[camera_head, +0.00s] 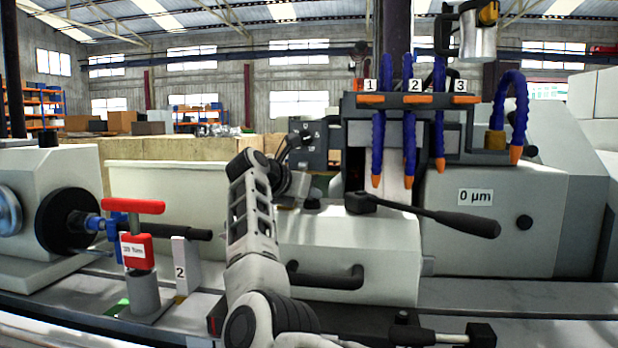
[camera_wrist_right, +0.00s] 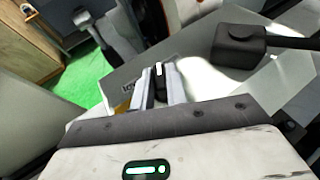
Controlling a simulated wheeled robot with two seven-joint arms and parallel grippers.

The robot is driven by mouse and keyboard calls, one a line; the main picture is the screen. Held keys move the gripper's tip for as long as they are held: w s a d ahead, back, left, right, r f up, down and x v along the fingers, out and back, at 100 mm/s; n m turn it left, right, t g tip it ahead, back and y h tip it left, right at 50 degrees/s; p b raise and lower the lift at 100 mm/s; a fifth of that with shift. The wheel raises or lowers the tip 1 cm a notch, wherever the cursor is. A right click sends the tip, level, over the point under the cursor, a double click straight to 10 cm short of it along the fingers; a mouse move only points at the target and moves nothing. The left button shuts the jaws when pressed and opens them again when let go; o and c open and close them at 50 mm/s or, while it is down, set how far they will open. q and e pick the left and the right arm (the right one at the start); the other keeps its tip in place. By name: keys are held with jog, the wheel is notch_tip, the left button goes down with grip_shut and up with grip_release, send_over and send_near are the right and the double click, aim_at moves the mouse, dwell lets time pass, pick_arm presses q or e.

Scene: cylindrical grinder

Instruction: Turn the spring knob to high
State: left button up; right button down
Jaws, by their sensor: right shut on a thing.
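The spring knob (camera_wrist_right: 159,72) is small and black with a white mark. It shows in the right wrist view on a grey machine face, and its mark points toward the top of that picture. A small label (camera_wrist_right: 130,86), partly hidden and too small to read surely, lies left of it. My right gripper (camera_wrist_right: 157,88) has one finger on each side of the knob and is shut on it. In the head view my right arm (camera_head: 251,225) reaches up to the tailstock housing (camera_head: 345,240); the knob is hidden there. My left gripper is not in view.
A red-handled dresser-like fixture (camera_head: 134,207) and a block marked 2 (camera_head: 181,262) stand left of my arm.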

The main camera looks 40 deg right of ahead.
dwell(0.4)
jog(key=c, duration=1.5)
grip_release()
jog(key=shift+o, duration=0.5)
jog(key=shift+s+r, duration=0.1)
jog(key=shift+a, duration=0.1)
jog(key=shift+a, duration=0.1)
jog(key=v, duration=0.6)
jog(key=shift+a+r+p, duration=0.25)
jog(key=shift+p, duration=0.15)
jog(key=shift+s+a+r+m+g, duration=0.15)
jog(key=shift+a+r+m+g, duration=0.1)
jog(key=shift+a+m+g, duration=0.1)
